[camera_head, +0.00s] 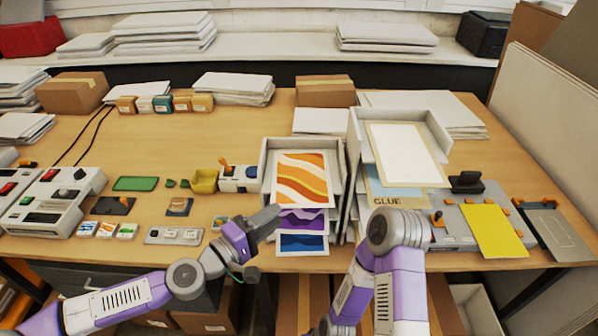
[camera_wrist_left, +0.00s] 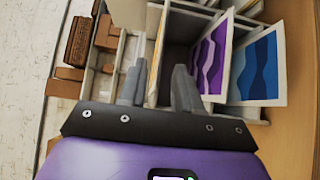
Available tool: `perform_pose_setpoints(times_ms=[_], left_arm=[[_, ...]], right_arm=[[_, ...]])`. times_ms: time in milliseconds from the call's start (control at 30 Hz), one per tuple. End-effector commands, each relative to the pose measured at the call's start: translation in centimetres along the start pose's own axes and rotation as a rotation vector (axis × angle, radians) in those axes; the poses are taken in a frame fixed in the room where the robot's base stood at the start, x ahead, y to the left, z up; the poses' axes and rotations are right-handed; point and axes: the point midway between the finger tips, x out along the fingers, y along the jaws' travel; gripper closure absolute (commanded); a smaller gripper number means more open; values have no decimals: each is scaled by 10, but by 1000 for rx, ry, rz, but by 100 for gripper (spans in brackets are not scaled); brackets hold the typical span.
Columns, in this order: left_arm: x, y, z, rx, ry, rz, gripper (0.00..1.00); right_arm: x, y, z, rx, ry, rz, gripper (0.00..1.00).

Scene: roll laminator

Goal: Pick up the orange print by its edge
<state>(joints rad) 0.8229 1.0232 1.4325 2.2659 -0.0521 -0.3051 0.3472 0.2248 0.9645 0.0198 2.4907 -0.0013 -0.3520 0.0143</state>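The orange print (camera_head: 303,180), white with wavy orange stripes, lies in the top tray of a grey tray stack (camera_head: 265,160). In the head view my left gripper (camera_head: 270,218) is just left of and below the print's front edge. In the left wrist view my left gripper (camera_wrist_left: 158,78) is open, its two fingers apart, with nothing clearly held. A thin yellowish edge shows between the fingers, perhaps the print seen edge-on; contact cannot be told. My right arm's bent link shows in the head view, but its gripper is not visible.
Below it in the stack are a purple print (camera_head: 302,222) and a blue print (camera_head: 301,243). A second tray stack (camera_head: 360,150) with a white sheet stands to the right.

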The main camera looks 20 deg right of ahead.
Motion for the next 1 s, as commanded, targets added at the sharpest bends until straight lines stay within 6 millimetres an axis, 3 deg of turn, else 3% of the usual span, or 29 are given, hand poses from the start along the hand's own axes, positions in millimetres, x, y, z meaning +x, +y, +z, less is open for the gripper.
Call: perform_pose_setpoints(times_ms=[600, 933, 1000], left_arm=[[67, 2, 6, -1, -5, -4, 67], [74, 1, 6, 0, -3, -6, 67], [74, 1, 6, 0, -3, -5, 75]], right_arm=[[-3, -1, 0, 0, 0, 0, 57], [-3, -1, 0, 0, 0, 0, 57], [-3, -1, 0, 0, 0, 0, 57]])
